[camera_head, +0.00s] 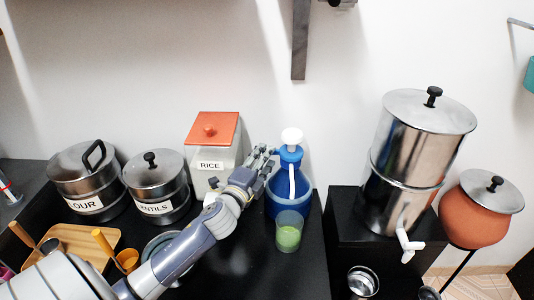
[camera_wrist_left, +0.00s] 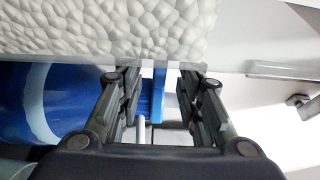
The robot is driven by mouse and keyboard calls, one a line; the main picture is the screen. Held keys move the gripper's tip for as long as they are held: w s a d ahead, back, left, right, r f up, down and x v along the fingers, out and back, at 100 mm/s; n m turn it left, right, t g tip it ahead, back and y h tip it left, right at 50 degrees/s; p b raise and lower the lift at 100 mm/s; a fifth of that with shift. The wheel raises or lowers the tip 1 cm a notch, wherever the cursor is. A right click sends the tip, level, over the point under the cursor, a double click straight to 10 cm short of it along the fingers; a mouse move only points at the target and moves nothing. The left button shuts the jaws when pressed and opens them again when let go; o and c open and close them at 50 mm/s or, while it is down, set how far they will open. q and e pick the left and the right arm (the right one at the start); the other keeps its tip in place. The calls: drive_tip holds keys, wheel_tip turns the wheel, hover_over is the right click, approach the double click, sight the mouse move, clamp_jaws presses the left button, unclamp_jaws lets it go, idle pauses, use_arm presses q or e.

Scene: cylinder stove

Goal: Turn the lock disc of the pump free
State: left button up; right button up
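The pump (camera_head: 291,155) has a white top and a blue body, and stands upright on a blue water container (camera_head: 303,200). I cannot make out the lock disc as a separate part. My left gripper (camera_head: 270,155) is just left of the pump, at the height of its blue body. In the left wrist view, the fingers of my left gripper (camera_wrist_left: 158,105) are apart. A narrow blue part (camera_wrist_left: 158,92) shows between them; I cannot tell whether they touch it. The blue container (camera_wrist_left: 25,105) fills the left of that view. My right gripper is not in view.
The rice box (camera_head: 213,145) with an orange lid stands close behind my left gripper. A glass with green content (camera_head: 289,232) stands before the container. Labelled pots (camera_head: 156,185) are at left. A steel dispenser (camera_head: 410,150) stands at right.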

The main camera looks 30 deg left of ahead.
use_arm(q)
drive_tip(key=shift+w+a, duration=0.15)
drive_tip(key=shift+w, duration=0.85)
clamp_jaws()
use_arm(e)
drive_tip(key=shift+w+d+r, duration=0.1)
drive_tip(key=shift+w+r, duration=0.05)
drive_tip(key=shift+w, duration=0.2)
